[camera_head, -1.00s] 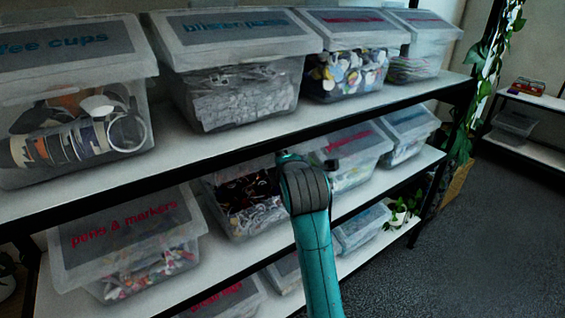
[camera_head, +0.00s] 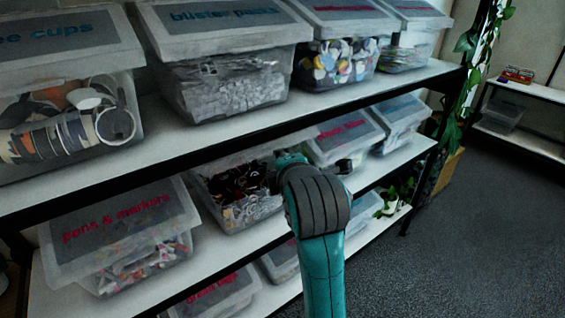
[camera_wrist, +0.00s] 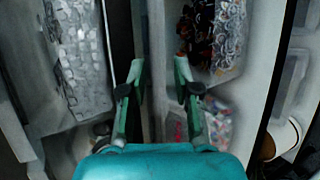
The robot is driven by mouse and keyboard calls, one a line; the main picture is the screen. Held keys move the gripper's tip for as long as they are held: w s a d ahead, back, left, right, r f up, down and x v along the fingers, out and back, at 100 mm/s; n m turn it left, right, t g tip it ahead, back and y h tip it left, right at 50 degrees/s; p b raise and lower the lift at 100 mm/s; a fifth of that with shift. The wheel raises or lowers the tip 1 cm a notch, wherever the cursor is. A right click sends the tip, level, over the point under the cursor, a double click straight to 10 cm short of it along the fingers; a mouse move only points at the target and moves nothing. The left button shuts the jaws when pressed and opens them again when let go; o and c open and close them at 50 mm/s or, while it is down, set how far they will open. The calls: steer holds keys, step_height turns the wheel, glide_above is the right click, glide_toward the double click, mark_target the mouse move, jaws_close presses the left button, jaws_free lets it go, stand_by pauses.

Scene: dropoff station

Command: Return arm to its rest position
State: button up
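My arm (camera_head: 322,225) rises from the bottom of the head view in front of the shelf, with its grey joint nearest the middle shelf. In the wrist view, my gripper (camera_wrist: 158,88) has its two teal fingers apart with dark pads, and nothing is between them. Behind the fingers is the shelf's dark edge.
The shelf holds clear bins: a blister packs bin (camera_head: 225,85), a pens & markers bin (camera_head: 120,235) and a bin of dark small items (camera_head: 238,192) close to my arm. A plant (camera_head: 398,197) stands at the lower right. The floor (camera_head: 475,240) at right is clear.

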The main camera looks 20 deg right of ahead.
steer(key=s+f+m, duration=0.3)
steer(key=s+f, duration=0.3)
steer(key=f, duration=0.3)
steer(key=s+d+f+m+y, duration=0.1)
steer(key=s+f+m, duration=0.1)
steer(key=s+f, duration=0.55)
steer(key=s+f+m, duration=0.3)
steer(key=s+f, duration=0.2)
steer(key=f, duration=0.6)
steer(key=s+d+m+t, duration=0.1)
steer(key=s+m, duration=0.9)
steer(key=s, duration=1.9)
steer(key=shift+f+m, duration=0.2)
steer(key=shift+m, duration=0.1)
